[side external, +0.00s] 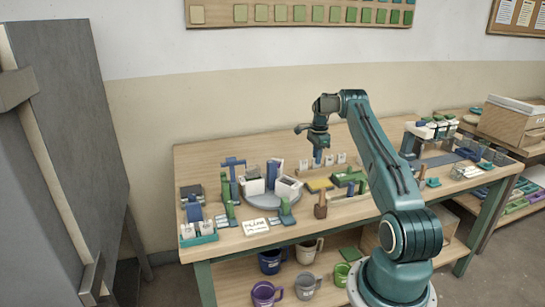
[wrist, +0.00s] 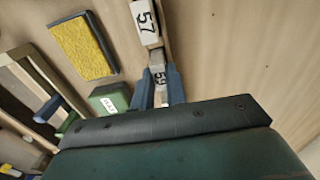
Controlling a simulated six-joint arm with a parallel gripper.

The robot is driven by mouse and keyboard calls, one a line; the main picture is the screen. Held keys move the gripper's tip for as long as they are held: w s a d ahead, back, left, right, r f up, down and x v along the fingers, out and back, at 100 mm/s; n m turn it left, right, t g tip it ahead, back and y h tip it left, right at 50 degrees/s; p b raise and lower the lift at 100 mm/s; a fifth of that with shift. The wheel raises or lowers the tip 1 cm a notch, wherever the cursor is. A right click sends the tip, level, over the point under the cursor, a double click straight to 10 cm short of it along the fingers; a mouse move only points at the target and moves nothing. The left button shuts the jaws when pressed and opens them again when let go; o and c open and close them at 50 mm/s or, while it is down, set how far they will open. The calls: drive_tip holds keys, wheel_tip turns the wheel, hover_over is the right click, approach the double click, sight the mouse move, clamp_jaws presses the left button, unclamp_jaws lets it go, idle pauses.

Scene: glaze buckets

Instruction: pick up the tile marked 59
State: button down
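The tile marked 59 (wrist: 158,74) is pale with dark digits and shows between the two blue fingers of my gripper (wrist: 160,88) in the wrist view. The fingers flank it closely, and I cannot tell whether they touch or press on it. A white tile marked 57 (wrist: 145,22) stands just beyond it. In the side view my gripper (side external: 318,160) points down over the table, low at the row of small white tiles (side external: 341,158). The numbers are too small to read there.
In the wrist view a yellow sponge-like block (wrist: 82,47) and a green block with a white label (wrist: 110,99) lie to the left. A round grey turntable (side external: 270,200) with white containers stands left of the gripper. Bare wood lies right of the tiles in the wrist view.

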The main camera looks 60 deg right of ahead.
drive_tip(key=shift+r, duration=3.8)
